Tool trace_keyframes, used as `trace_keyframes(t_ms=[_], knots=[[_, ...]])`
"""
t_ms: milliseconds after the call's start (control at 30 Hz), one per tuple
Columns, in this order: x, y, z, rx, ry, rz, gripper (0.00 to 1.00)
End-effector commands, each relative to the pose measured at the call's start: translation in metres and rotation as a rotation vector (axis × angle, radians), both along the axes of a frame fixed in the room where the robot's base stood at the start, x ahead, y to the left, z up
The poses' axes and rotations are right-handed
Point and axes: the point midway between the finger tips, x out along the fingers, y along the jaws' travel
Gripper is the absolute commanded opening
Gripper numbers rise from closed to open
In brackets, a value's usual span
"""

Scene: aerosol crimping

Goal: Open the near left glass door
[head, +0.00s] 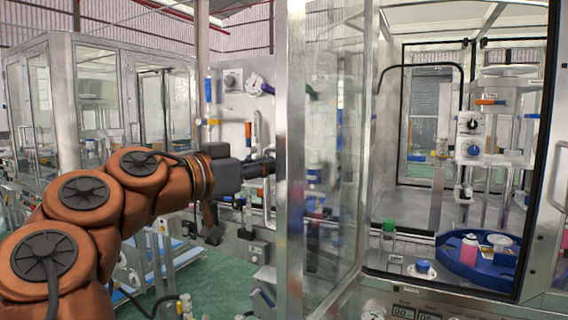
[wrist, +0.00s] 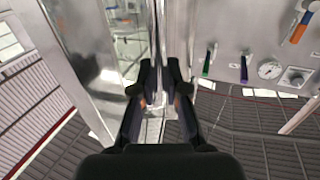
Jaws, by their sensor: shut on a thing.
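The near left glass door (head: 335,140) stands swung outward in the head view, its metal edge frame (head: 296,160) nearest me and its pane angled back to the cabinet. My gripper reaches the door from the left in the head view; its fingertips are hidden behind the frame. In the wrist view my gripper (wrist: 160,85) is shut on a narrow upright part of the door between its fingers. Whether that part is a handle or the frame edge is not clear.
The cabinet opening at the right shows a blue round tray (head: 460,262) with a pink can (head: 469,250), and a crimping head (head: 485,130) above. A panel with a gauge (head: 252,85) stands behind my gripper. Another glass cabinet (head: 90,95) stands at the left.

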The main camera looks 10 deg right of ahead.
Motion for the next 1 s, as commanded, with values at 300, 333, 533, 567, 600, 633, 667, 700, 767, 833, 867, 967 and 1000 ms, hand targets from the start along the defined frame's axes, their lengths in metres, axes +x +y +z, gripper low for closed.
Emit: trace_keyframes(t_ms=[300, 333, 533, 567, 600, 633, 667, 700, 767, 833, 867, 967, 1000], knots=[[-0.0005, 0.0024, -0.0050, 0.005, 0.005, -0.008, 0.00], [-0.0005, 0.0022, -0.0049, 0.005, 0.005, -0.009, 0.00], [-0.0004, 0.0013, -0.0048, 0.005, 0.005, -0.011, 0.00], [-0.0004, 0.0013, -0.0047, 0.004, 0.005, -0.011, 0.16], [-0.0005, 0.0013, -0.0043, 0.003, 0.004, -0.010, 0.20], [-0.0007, 0.0015, -0.0040, 0.004, 0.004, -0.010, 0.23], [-0.0009, 0.0017, -0.0036, 0.003, 0.003, -0.010, 0.26], [-0.0009, 0.0020, -0.0032, 0.002, 0.002, -0.009, 0.31], [-0.0011, 0.0023, -0.0027, 0.002, 0.002, -0.009, 0.37], [-0.0013, 0.0027, -0.0021, 0.001, 0.002, -0.008, 0.39], [-0.0013, 0.0028, -0.0020, 0.001, 0.001, -0.008, 0.39], [-0.0016, 0.0033, -0.0015, 0.001, 0.001, -0.006, 0.39], [-0.0016, 0.0033, -0.0013, 0.000, 0.000, -0.006, 0.39]])
